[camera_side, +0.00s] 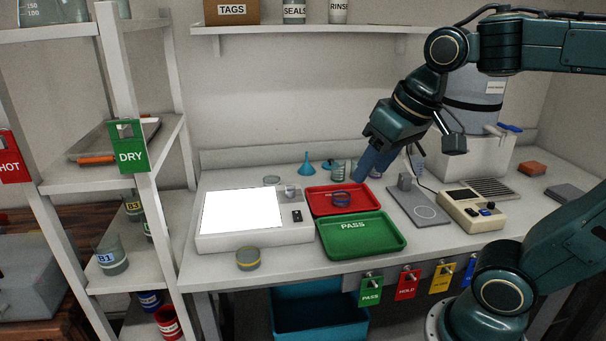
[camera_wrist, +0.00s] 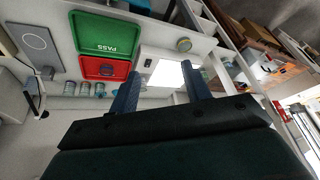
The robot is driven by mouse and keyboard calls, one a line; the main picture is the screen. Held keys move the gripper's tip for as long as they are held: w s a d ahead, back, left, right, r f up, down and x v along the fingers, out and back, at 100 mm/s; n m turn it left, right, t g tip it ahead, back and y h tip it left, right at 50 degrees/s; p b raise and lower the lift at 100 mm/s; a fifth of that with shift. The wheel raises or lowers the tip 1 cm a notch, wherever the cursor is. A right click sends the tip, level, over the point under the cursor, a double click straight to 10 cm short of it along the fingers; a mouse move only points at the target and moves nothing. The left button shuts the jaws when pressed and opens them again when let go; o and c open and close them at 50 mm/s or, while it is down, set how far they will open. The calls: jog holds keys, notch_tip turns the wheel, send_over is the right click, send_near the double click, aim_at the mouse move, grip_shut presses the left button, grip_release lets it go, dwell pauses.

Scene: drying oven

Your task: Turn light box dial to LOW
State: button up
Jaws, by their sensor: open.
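The white light box (camera_side: 210,243) stands on the bench at centre left in the side view, its top panel glowing bright white. A small grey knob-like part (camera_side: 290,190) sits near its back right corner, and a dark control patch (camera_side: 297,216) is at its right end. I cannot read any dial setting. In the wrist view the light box panel (camera_wrist: 165,73) shows between the fingers, with the dark patch (camera_wrist: 148,62) beside it. My gripper (camera_side: 366,172) is open and empty, above the back of the red tray, right of the light box; its fingers (camera_wrist: 161,92) are spread in the wrist view.
A red tray (camera_side: 315,205) with a dish and a green PASS tray (camera_side: 390,250) lie right of the light box. A lidded dish (camera_side: 248,259) is in front of it. Jars and blue funnels (camera_side: 306,166) stand behind. A balance-like plate (camera_side: 402,204) is further right.

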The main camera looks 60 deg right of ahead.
jog(key=w+d+r+m+g, duration=0.1)
jog(key=w+m, duration=0.1)
jog(key=w, duration=0.3)
jog(key=w+d+r+m, duration=0.2)
jog(key=w, duration=0.2)
jog(key=m+g, duration=0.4)
jog(key=m, duration=0.8)
send_over(290, 186)
notch_tip(290, 186, down, 13)
jog(key=shift+d+f, duration=0.1)
jog(key=shift+f, duration=0.1)
jog(key=shift+f, duration=6.8)
